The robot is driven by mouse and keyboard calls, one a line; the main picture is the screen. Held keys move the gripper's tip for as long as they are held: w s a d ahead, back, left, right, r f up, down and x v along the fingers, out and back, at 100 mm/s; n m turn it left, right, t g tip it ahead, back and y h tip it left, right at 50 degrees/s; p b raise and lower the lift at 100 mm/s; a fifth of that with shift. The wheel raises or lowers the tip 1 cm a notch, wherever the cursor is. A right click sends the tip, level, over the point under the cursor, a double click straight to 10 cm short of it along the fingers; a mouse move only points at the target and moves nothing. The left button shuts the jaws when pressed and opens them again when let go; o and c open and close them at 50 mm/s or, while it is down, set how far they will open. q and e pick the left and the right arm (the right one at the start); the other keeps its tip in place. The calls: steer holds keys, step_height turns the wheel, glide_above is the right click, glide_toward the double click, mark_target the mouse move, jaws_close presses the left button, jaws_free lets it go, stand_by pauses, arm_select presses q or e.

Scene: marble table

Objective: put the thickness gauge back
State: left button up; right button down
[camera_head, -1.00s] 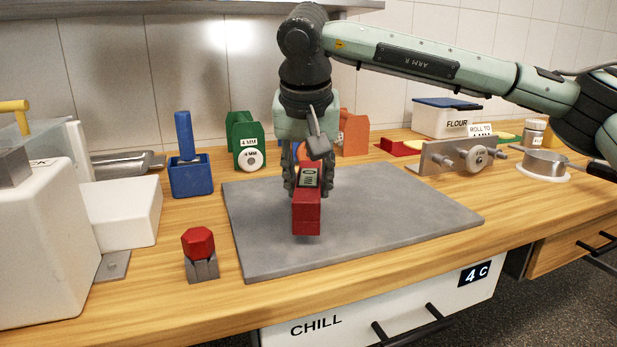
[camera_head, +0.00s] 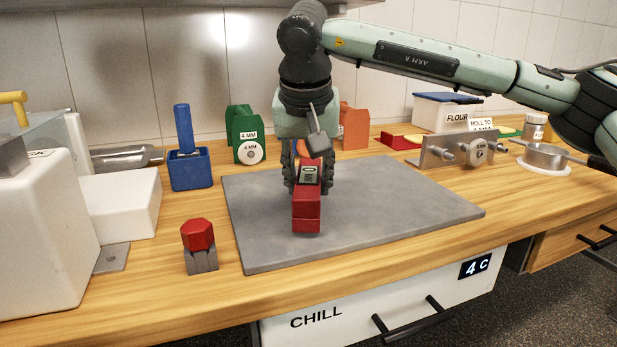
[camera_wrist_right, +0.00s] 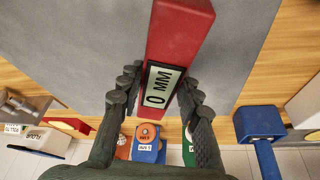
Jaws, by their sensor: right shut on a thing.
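The thickness gauge (camera_head: 306,214) is a red block with a small display on top. In the right wrist view the gauge (camera_wrist_right: 178,35) shows "0 MM" on its display. My right gripper (camera_head: 308,180) is shut on it, with a finger on each side of the display; the fingers also show in the wrist view (camera_wrist_right: 160,85). The gauge is over the grey slab (camera_head: 400,205); whether it touches the slab is not clear. A red holder (camera_head: 398,142) lies at the back right, with nothing seen in it. My left gripper is not in view.
A red knob on a grey base (camera_head: 197,237) stands left of the slab. A blue holder (camera_head: 190,171), a green block (camera_head: 243,125) and an orange block (camera_head: 354,127) stand behind. A metal roller fixture (camera_head: 463,150) and a round pan (camera_head: 546,157) are at right.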

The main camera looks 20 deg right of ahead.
steer(key=shift+f+b, duration=0.35)
steer(key=shift+f, duration=0.2)
steer(key=c, duration=1)
jaws_free()
steer(key=v, duration=1.2)
